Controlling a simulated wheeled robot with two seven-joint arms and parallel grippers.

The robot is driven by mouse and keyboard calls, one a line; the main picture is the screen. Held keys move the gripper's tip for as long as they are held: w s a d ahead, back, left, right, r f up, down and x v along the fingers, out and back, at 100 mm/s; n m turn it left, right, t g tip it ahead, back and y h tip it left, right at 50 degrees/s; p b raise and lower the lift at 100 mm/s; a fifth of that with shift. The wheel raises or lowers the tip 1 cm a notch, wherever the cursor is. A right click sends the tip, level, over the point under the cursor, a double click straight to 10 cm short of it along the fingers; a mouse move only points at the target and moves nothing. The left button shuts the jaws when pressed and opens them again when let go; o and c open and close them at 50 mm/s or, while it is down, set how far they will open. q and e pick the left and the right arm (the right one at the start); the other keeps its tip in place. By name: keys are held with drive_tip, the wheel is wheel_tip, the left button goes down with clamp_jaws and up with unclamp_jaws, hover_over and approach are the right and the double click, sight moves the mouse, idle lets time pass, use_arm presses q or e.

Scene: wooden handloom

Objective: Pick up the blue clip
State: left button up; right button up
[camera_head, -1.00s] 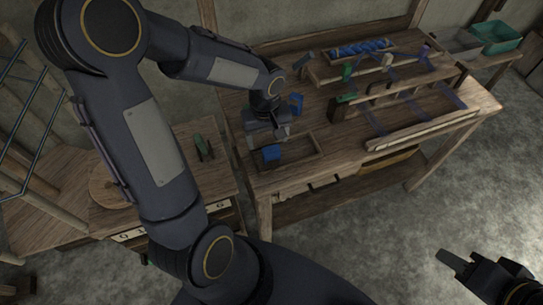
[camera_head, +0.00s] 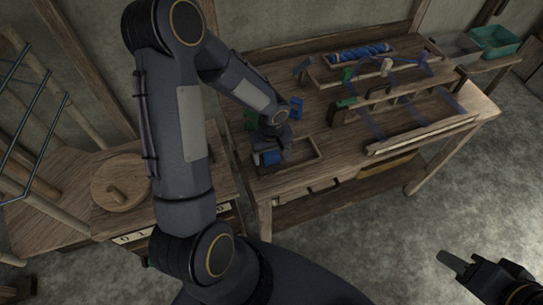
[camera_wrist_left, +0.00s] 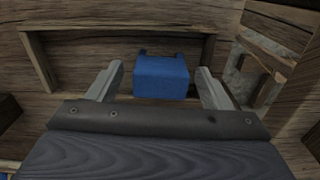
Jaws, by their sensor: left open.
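The blue clip (camera_head: 270,157) lies at the left end of a shallow wooden tray on the bench. In the left wrist view the blue clip (camera_wrist_left: 162,77) shows its broad blue face between my fingers, with small dark prongs behind. My left gripper (camera_head: 266,154) is low over the tray's left end and partly covers the clip. In the left wrist view its two grey fingers (camera_wrist_left: 158,85) are apart, one on each side of the clip, with gaps. My right gripper (camera_head: 447,261) is at the lower right, over the floor, away from the bench; its finger gap is unclear.
Another blue clip (camera_head: 297,107) and a green clip (camera_head: 250,120) stand behind the tray (camera_head: 318,146). The wooden loom frame (camera_head: 420,133) fills the bench's right side. A blue roll (camera_head: 361,51) lies at the back. A side table with a round wooden disc (camera_head: 120,182) is at left.

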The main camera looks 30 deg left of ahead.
use_arm(q)
drive_tip(key=c, duration=1)
